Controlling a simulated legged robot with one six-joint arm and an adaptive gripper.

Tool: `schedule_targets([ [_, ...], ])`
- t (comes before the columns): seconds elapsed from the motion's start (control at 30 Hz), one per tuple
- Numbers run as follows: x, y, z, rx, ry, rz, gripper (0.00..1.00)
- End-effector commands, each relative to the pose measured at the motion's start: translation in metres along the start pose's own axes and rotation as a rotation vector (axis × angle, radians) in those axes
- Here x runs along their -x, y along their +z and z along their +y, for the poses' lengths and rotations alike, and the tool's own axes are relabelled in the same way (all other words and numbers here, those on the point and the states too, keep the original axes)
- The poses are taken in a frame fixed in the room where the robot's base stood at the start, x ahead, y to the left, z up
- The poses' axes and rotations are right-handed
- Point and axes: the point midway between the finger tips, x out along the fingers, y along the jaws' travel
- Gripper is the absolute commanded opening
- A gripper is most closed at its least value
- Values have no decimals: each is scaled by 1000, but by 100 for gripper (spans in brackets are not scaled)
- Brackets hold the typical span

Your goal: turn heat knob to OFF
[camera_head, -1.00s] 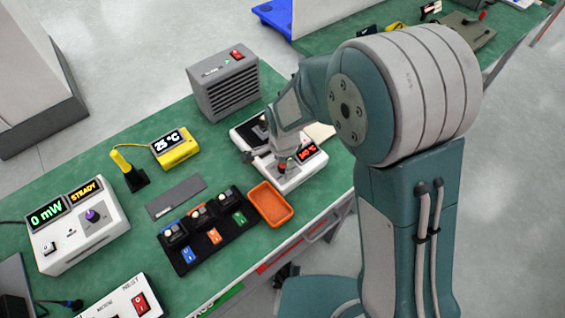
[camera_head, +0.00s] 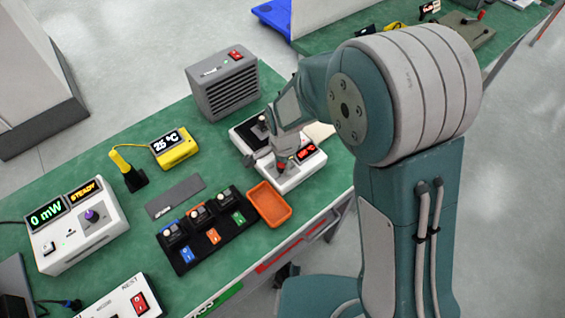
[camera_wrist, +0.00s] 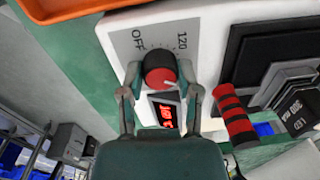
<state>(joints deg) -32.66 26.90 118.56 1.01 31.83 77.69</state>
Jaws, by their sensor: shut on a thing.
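The heat knob (camera_wrist: 159,70) is a dark round knob with a red cap and a white line, seen in the wrist view on a white station. Its grey dial plate (camera_wrist: 157,38) reads OFF at the left and 120 at the right. The white line points to the lower right in that view, away from OFF. My gripper (camera_wrist: 160,75) is shut on the knob, one finger at each side. In the head view my gripper (camera_head: 280,163) is over the white station (camera_head: 292,184), and the knob is mostly hidden. A red-lit display (camera_wrist: 165,117) is beside the knob; its digits are unclear.
An orange tray (camera_head: 270,204) stands close beside the station. A red-and-black striped handle (camera_wrist: 236,122) and a black plate (camera_wrist: 262,55) are near my gripper. A grey heater-like box (camera_head: 222,85) and a black rack (camera_head: 207,232) with several modules share the green bench.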

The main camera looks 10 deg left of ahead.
Motion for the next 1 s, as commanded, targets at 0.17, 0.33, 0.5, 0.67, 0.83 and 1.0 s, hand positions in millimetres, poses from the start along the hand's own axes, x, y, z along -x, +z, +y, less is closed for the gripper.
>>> schedule_targets([
  [0.17, -1, 0, 0, 148, 0, -8, 0],
  [0.33, -1, 0, 0, 308, 0, -16, 0],
  [0.5, -1, 0, 0, 470, 1, -24, 0],
  [0.67, -1, 0, 0, 622, 1, -31, 0],
  [0.83, -1, 0, 0, 784, 0, -39, 0],
  [1.0, -1, 0, 0, 944, -1, -47, 0],
])
